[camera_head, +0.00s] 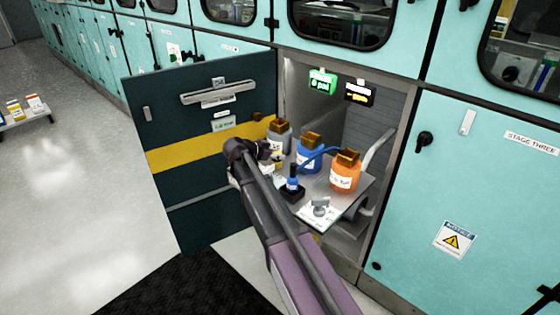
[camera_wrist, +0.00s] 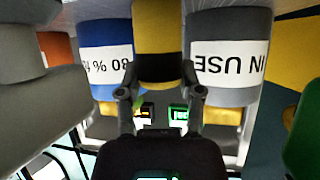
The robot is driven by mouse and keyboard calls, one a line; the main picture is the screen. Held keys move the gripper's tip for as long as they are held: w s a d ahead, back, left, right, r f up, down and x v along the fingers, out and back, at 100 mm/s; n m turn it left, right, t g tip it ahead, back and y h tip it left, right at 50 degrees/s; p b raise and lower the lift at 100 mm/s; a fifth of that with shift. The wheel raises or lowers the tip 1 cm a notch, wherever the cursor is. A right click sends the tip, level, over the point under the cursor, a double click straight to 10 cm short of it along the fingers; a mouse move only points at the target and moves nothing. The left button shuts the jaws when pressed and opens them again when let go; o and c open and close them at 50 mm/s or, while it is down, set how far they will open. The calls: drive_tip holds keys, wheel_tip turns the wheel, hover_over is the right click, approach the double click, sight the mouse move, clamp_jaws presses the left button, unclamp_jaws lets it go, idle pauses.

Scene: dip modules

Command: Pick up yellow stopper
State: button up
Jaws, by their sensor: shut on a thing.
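My gripper (camera_head: 264,154) is at the left side of the tray, beside the grey bottle and close to the dark open door. In the wrist view my gripper (camera_wrist: 158,80) has its two fingers closed around the lower part of a yellow piece with a dark band, which I take as the yellow stopper (camera_wrist: 158,35). In the head view my gripper and arm hide most of it. I cannot tell whether it is clear of the surface under it.
A grey bottle (camera_head: 279,138), a blue bottle (camera_head: 309,157) and an orange bottle (camera_head: 345,178), all with brown tops, stand on the pull-out tray (camera_head: 359,197). A small blue item (camera_head: 292,185) sits in front. The open door (camera_head: 200,185) stands close at left.

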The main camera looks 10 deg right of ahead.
sight(277, 153)
idle(0.4)
wheel_tip(277, 153, up, 10)
drive_tip(key=p, duration=1)
